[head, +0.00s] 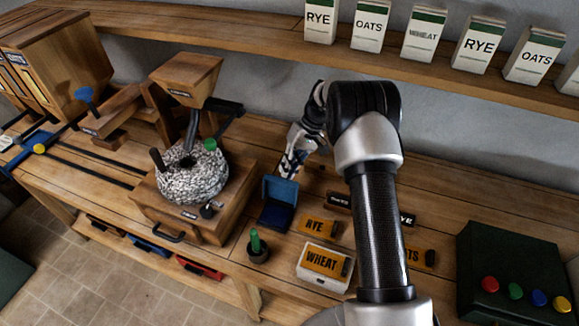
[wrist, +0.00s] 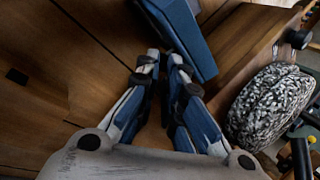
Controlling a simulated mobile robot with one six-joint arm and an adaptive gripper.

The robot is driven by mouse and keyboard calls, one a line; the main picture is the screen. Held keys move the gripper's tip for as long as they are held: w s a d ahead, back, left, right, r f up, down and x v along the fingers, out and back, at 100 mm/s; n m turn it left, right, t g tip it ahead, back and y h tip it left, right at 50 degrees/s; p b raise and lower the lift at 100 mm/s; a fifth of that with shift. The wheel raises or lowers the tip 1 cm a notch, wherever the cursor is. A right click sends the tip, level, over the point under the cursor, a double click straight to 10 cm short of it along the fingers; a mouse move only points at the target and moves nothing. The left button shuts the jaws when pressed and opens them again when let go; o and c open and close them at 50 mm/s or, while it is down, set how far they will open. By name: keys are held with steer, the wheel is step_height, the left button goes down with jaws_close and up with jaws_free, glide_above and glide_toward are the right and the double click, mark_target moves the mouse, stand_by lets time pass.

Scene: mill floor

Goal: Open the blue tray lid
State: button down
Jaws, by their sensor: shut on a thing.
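The blue tray (head: 275,215) stands on the bench right of the stone mill. Its blue lid (head: 282,189) is raised and stands steeply at the tray's back, so the dark blue inside shows. My gripper (head: 290,168) is behind the lid at its upper edge. In the wrist view my gripper (wrist: 163,58) has its fingertips close together at the edge of the blue lid (wrist: 185,35), shut on it. The exact contact is partly hidden by the fingers.
The speckled millstone (head: 192,177) stands on a wooden base at left. A dark cup with a green handle (head: 257,247) is in front of the tray. A dark button panel (head: 515,275) is at far right.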

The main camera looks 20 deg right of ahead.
mark_target(282, 188)
steer(key=shift+s+a+f+g, duration=0.15)
steer(key=shift+s+f+g, duration=0.05)
steer(key=shift+s+f, duration=0.35)
steer(key=shift+s+a+f+g, duration=0.2)
steer(key=shift+s+f, duration=0.2)
steer(key=shift+f, duration=0.15)
steer(key=c, duration=1.9)
jaws_free()
steer(key=shift+o, duration=1.3)
steer(key=shift+w+a, duration=0.1)
steer(key=shift+a, duration=0.15)
steer(key=shift+o, duration=1)
steer(key=shift+d, duration=0.2)
steer(key=shift+w, duration=0.1)
